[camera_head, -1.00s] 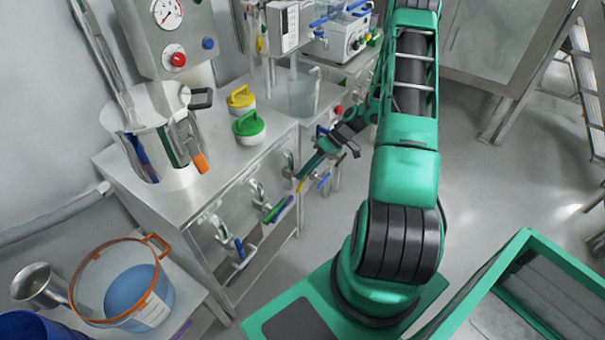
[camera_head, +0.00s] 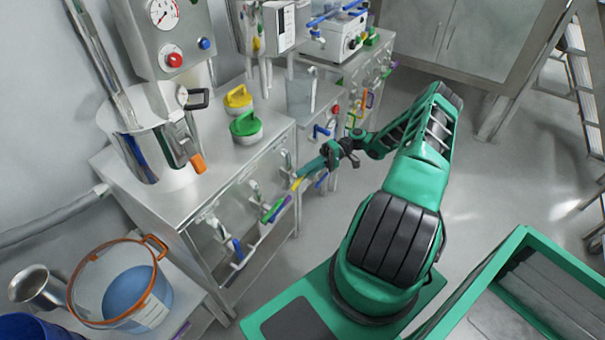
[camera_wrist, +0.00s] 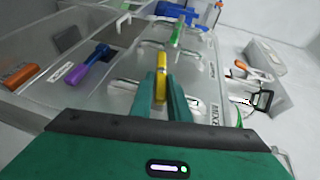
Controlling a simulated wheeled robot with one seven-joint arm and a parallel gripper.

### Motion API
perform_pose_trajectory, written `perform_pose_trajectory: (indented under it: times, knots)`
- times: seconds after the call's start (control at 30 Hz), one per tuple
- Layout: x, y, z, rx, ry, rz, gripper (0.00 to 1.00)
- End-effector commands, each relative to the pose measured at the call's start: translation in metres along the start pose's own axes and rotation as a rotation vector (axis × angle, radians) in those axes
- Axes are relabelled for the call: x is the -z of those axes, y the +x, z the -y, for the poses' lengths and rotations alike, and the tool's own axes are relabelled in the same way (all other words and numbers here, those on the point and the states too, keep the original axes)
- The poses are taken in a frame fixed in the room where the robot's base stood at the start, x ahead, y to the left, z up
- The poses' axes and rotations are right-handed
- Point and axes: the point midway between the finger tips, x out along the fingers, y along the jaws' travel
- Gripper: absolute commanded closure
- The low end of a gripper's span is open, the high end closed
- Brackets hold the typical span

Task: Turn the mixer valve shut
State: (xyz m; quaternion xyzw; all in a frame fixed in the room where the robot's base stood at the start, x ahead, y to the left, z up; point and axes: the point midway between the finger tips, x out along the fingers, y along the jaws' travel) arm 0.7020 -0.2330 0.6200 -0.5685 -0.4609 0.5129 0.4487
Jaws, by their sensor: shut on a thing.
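A valve with a yellow lever handle (camera_wrist: 160,88) is on the front of the steel cabinet. A label partly reading "MIX" (camera_wrist: 213,115) is on the panel beside it. My gripper (camera_wrist: 161,80) is shut on the yellow handle, one green finger on each side. In the head view my gripper (camera_head: 312,170) reaches the panel from the right, and a bit of the yellow handle (camera_head: 296,184) shows at its tips. The valve body is mostly hidden behind the fingers.
Neighbouring valves have a green handle (camera_wrist: 178,35), a purple-and-blue handle (camera_wrist: 90,68) and an orange handle (camera_wrist: 20,75). A green-lidded pot (camera_head: 246,128) and a yellow-lidded pot (camera_head: 238,98) stand on the cabinet top. The floor right of the cabinet is open.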

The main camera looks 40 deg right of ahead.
Motion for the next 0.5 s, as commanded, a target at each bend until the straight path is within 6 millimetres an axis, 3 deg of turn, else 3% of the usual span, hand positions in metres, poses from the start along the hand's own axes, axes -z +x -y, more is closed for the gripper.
perform_pose_trajectory:
  times: [0.5]
  knots:
    - [0.0002, -0.0017, -0.0084, 0.160, 0.074, -0.008, 1.00]
